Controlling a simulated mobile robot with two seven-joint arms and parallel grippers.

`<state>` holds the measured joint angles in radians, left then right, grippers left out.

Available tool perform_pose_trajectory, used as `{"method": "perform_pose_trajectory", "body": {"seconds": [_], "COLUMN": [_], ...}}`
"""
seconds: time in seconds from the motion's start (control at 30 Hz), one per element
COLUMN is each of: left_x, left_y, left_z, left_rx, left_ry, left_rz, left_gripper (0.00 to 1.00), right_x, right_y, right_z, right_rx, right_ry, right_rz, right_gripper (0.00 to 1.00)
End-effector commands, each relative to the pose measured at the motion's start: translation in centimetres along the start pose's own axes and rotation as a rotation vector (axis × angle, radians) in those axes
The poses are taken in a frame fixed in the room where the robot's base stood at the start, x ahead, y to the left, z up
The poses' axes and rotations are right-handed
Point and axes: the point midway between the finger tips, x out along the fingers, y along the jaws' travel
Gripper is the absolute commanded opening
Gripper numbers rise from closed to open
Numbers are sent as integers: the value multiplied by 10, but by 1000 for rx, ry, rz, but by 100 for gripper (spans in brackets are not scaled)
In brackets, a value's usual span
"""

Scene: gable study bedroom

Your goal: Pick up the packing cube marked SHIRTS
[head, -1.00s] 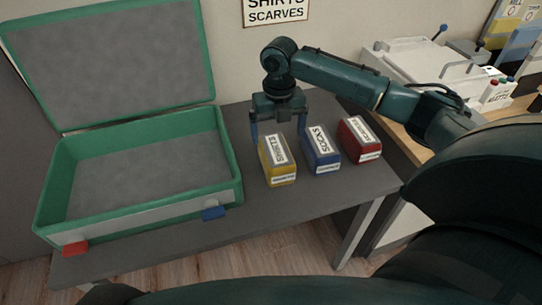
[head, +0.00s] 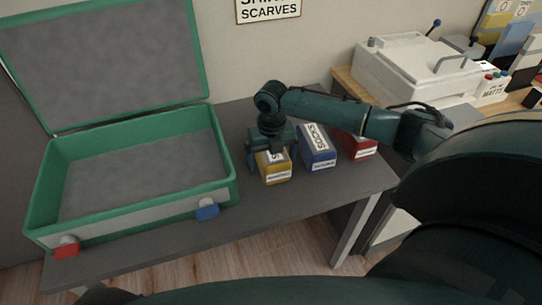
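The yellow packing cube (head: 276,176) stands on the grey table in the head view. Its label is mostly covered by my gripper now; in the earlier frame it appears to read SHIRTS. My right gripper (head: 272,158) points down over the cube, its fingers spread to the cube's left and right sides. Whether the fingers press on the cube or stand slightly apart from it is not clear. The cube still rests on the table. My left gripper is not in view.
A blue cube marked SOCKS (head: 318,158) stands close right of the yellow one, and a red cube (head: 359,147) beyond it. An open, empty green-edged suitcase (head: 130,218) lies at left. A white machine (head: 410,75) stands on the wooden counter at right.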

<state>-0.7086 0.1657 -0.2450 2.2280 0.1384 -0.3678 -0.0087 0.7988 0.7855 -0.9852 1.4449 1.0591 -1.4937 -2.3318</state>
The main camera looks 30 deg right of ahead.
Motion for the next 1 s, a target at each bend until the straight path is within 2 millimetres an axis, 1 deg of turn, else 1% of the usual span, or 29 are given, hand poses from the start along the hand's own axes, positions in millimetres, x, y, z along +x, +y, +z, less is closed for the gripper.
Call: {"method": "perform_pose_trajectory", "body": {"seconds": [0.07, 0.7, 0.93, 1.0], "left_x": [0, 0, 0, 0], "left_y": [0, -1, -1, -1], "left_z": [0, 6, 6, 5], "left_rx": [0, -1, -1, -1], "left_ry": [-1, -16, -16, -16], "left_rz": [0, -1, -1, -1], "left_gripper": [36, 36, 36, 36], "right_x": [0, -1, -2, -6], "right_y": [0, 0, 0, 0], "right_z": [0, 0, 0, 1], "right_rx": [0, 0, 1, 1], "right_ry": [0, 0, -2, -2], "right_rz": [0, 0, 1, 1], "right_gripper": [93, 40, 39, 39]}}
